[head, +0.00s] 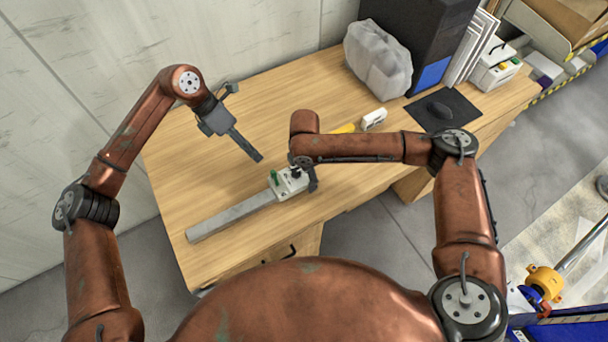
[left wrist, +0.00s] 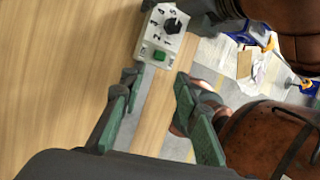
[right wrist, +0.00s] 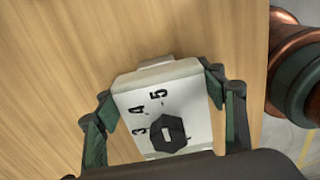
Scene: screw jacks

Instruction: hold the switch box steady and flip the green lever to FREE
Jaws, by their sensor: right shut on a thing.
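The white switch box (head: 292,186) lies on the wooden table at the end of a long grey bar (head: 232,216). It has a black knob (right wrist: 166,134) with numbers beside it. The green lever (head: 274,176) is on the box's end nearest the bar; it also shows in the left wrist view (left wrist: 159,56). My right gripper (right wrist: 160,95) is shut on the switch box, with a finger on each side. My left gripper (head: 257,157) is open and empty, above the table just left of the box. In its wrist view the lever appears beyond its fingertips (left wrist: 156,80).
A wrapped grey bundle (head: 378,60) and a dark case (head: 425,35) stand at the back. The table's left part (head: 185,165) is clear.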

